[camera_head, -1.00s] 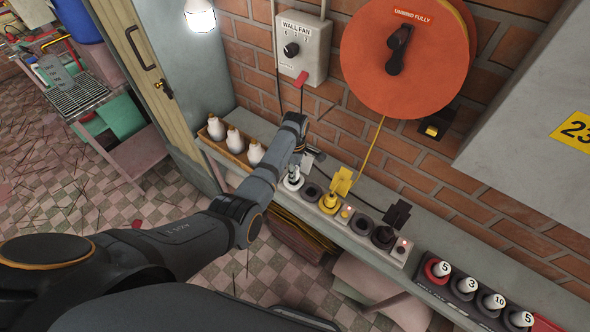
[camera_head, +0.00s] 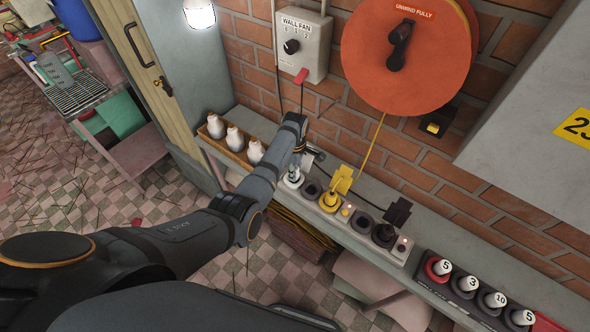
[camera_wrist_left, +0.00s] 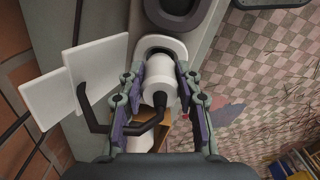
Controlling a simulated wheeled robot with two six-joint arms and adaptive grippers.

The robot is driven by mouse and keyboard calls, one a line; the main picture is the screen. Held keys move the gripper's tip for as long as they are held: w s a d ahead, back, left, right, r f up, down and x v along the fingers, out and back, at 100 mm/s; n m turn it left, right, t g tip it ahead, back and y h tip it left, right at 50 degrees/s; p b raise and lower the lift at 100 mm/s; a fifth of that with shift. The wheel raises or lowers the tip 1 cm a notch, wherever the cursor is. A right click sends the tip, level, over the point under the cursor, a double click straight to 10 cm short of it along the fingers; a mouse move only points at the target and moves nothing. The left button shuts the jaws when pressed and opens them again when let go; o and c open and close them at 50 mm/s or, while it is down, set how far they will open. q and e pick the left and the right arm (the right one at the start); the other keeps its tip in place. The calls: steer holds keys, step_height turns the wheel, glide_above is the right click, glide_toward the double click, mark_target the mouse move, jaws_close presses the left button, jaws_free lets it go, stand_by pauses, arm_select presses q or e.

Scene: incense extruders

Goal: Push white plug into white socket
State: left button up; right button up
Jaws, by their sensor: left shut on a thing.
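The white plug (camera_wrist_left: 162,76) is a short white cylinder with a bent black cable, held between the two fingers of my left gripper (camera_wrist_left: 162,84) in the left wrist view. My left gripper also shows in the head view (camera_head: 296,170), low over the strip. The white socket (camera_wrist_left: 152,43) is a pale round rim directly beyond the plug's end; in the head view it is the leftmost round socket (camera_head: 292,184). The plug lines up with the socket and overlaps its rim in view. How deep it sits, I cannot tell. My right gripper is not in view.
Beside the white socket on the shelf are a dark empty socket (camera_head: 311,191), a yellow plug (camera_head: 330,201) and a black plug (camera_head: 383,235). White bottle-shaped things (camera_head: 235,138) stand in a wooden tray to the left. White square plates (camera_wrist_left: 95,72) hang beside the gripper. The brick wall is close behind.

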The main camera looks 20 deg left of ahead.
arm_select(q)
steer(key=shift+f+b, duration=0.6)
steer(key=shift+f, duration=0.3)
steer(key=o, duration=1.2)
steer(key=shift+o, duration=0.2)
step_height(320, 180, up, 12)
